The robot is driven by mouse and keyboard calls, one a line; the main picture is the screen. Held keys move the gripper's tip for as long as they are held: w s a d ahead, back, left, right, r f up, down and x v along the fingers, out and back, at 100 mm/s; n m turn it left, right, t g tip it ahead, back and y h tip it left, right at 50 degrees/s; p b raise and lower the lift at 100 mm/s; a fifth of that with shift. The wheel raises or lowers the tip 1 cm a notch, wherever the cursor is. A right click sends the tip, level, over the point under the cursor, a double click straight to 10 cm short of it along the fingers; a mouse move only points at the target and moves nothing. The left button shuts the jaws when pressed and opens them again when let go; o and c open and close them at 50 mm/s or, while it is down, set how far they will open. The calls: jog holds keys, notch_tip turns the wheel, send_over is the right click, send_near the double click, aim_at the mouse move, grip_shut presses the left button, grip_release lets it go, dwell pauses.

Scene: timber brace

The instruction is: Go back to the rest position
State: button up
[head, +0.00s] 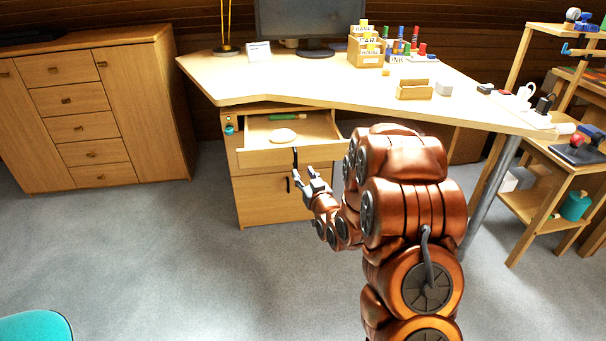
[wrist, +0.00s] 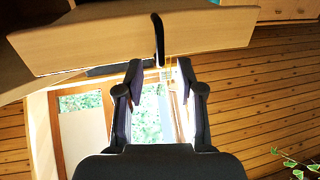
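My copper-coloured arm reaches toward the desk in the head view, and my gripper (head: 300,178) is just in front of the open desk drawer (head: 262,159). In the wrist view my gripper (wrist: 160,70) has its two dark fingers apart with nothing between them. The drawer's black handle (wrist: 158,38) lies just beyond the fingertips, and the wooden drawer front (wrist: 90,42) spans the top of that view. The fingers look clear of the handle, though the exact gap is hard to tell.
The drawer holds a pale round item (head: 283,135) and a green item (head: 288,117). The desk (head: 300,84) carries a monitor, wooden boxes and bottles. A shelf unit (head: 540,185) stands right, a cabinet (head: 90,110) left. A teal seat (head: 36,327) is at lower left; grey floor (head: 170,250) is clear between.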

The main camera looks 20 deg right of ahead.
jog(key=shift+r, duration=0.15)
jog(key=s+a+r+g+p, duration=0.2)
jog(key=s+r+g+p, duration=0.25)
jog(key=r+p, duration=0.25)
jog(key=s+a+r+g+p, duration=0.3)
jog(key=s+r+g+p, duration=0.1)
jog(key=s+r+p, duration=0.25)
jog(key=s+a+r+g+p, duration=0.2)
jog(key=s+r+p, duration=0.4)
jog(key=s, duration=0.6)
jog(key=s+a+r+g+p, duration=0.3)
jog(key=s+r+g+p, duration=0.2)
jog(key=s+r, duration=0.4)
jog(key=s+a+r+g+y+p, duration=0.1)
jog(key=s+a+r+g+p, duration=0.2)
jog(key=s+r+p, duration=0.4)
jog(key=s+r+g, duration=0.1)
jog(key=s, duration=0.8)
jog(key=shift+s+a+r+n, duration=0.15)
jog(key=shift+s+r+n, duration=0.15)
jog(key=shift+s, duration=0.1)
